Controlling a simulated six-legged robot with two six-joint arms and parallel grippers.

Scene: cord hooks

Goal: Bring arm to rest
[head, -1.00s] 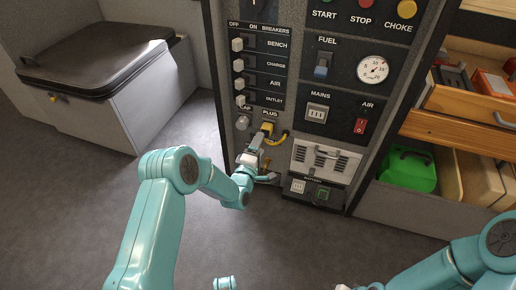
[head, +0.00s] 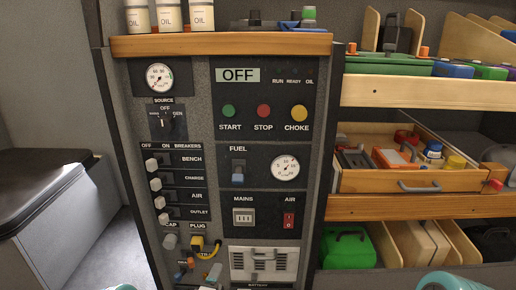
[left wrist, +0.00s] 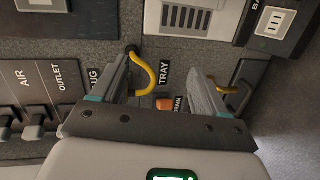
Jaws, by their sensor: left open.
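My left gripper (left wrist: 163,70) is open in the left wrist view, its two fingers apart in front of the grey panel. A yellow cord (left wrist: 150,75) curves in the gap between the fingers, and an orange knob (left wrist: 165,104) shows below it. I see no object clamped in the fingers. In the head view the yellow plug (head: 197,243) sits under the PLUG label, with its yellow cord (head: 214,250) beside it. A bit of my left arm (head: 120,287) shows at the bottom edge. Part of my right arm (head: 452,283) shows at bottom right; its gripper is out of frame.
The control panel (head: 200,130) has breaker switches, buttons and gauges. Oil bottles (head: 168,16) stand on its wooden top. A drawer (head: 390,182) stands open at right, above a green case (head: 348,247). A grey chest (head: 55,225) is at left.

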